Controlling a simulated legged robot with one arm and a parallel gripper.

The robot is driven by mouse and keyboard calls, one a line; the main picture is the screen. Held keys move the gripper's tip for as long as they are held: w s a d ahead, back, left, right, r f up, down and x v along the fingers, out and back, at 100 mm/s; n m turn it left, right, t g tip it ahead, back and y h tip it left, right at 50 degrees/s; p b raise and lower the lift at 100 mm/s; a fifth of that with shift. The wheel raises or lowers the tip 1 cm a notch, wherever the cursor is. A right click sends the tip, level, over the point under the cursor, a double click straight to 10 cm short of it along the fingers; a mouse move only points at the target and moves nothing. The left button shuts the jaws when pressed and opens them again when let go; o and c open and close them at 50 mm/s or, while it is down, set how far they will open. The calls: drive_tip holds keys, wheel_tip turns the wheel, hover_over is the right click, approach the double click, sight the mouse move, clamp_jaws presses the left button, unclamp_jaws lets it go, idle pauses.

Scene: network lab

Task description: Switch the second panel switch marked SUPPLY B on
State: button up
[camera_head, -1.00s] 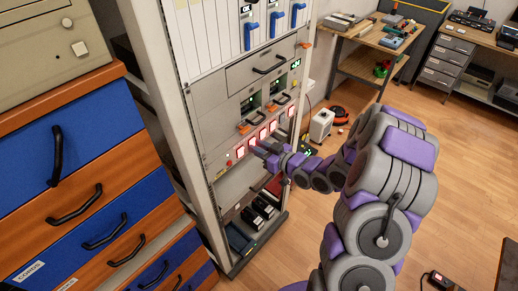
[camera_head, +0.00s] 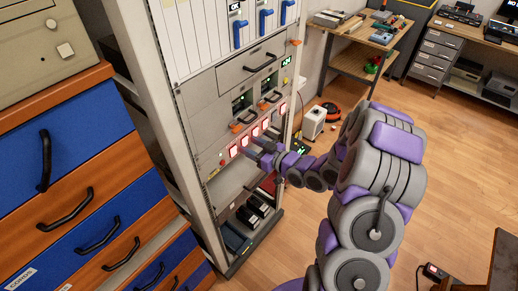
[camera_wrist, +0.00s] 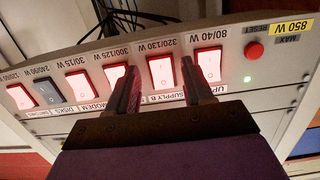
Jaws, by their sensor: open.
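The switch marked SUPPLY B (camera_wrist: 161,71) is in the wrist view, which shows the panel upside down. It is a red, lit-looking rocker in a white frame, second from the red button's end. My gripper (camera_wrist: 158,68) is open and empty, with one dark finger on each side of this switch. I cannot tell whether a finger touches the panel. In the head view my gripper (camera_head: 249,146) is at the row of red switches on the rack, partly covering them.
The UPS switch (camera_wrist: 209,62) beside it also shows red; farther left one switch (camera_wrist: 46,91) is dark grey. A round red button (camera_wrist: 254,50) sits past the UPS switch. Blue drawers (camera_head: 70,155) stand left of the rack. Open wooden floor (camera_head: 460,190) lies to the right.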

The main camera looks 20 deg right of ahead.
drive_tip(key=p+v, duration=0.2)
drive_tip(key=v, duration=1.5)
drive_tip(key=shift+d, duration=0.15)
drive_tip(key=shift+f, duration=0.15)
